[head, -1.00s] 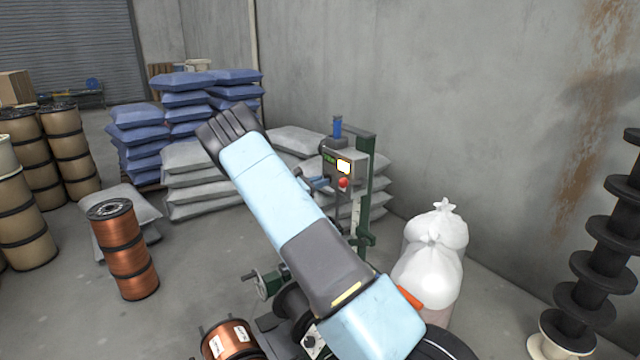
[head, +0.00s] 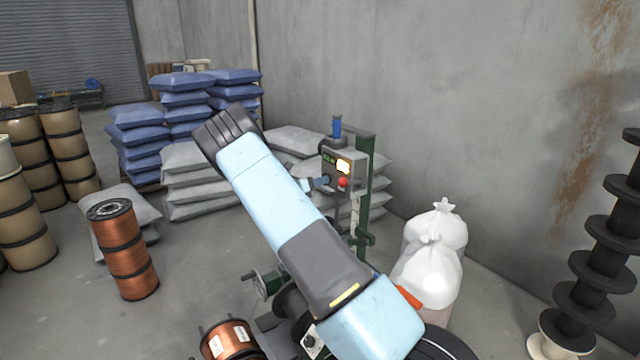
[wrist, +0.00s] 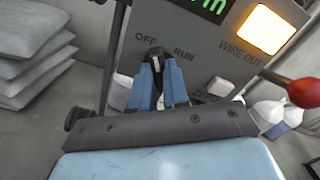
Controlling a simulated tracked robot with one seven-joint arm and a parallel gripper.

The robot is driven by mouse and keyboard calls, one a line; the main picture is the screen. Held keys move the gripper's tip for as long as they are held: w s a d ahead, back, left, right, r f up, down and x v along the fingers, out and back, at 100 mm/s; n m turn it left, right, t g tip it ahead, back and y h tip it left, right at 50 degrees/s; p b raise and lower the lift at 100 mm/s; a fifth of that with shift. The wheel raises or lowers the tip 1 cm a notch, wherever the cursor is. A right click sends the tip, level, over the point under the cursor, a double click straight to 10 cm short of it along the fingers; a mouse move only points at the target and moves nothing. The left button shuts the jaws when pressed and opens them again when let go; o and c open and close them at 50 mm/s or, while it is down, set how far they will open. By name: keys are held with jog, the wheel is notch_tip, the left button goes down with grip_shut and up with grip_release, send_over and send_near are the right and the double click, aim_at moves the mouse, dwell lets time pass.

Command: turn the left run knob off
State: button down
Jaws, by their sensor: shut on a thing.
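The black run knob (wrist: 154,52) sits on a grey control panel (head: 353,158), just below the printed OFF and RUN labels in the wrist view. My gripper (wrist: 158,76) has its blue fingers closed around the knob, one on each side. The fingers hide most of it, and I cannot tell exactly where it points. In the head view my gripper (head: 322,183) reaches the panel's left side from the front left, and the knob cannot be made out there.
The panel hangs on a green post (head: 364,200). Grey sacks (head: 195,190) lie behind left, and white bags (head: 432,265) stand right of the post.

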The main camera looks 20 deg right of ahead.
jog(key=shift+n, duration=0.3)
jog(key=c, duration=1.1)
grip_release()
jog(key=shift+w, duration=0.1)
jog(key=s+a, duration=0.1)
jog(key=a, duration=0.8)
jog(key=s+a, duration=0.1)
jog(key=a, duration=0.3)
jog(key=shift+s+a, duration=0.3)
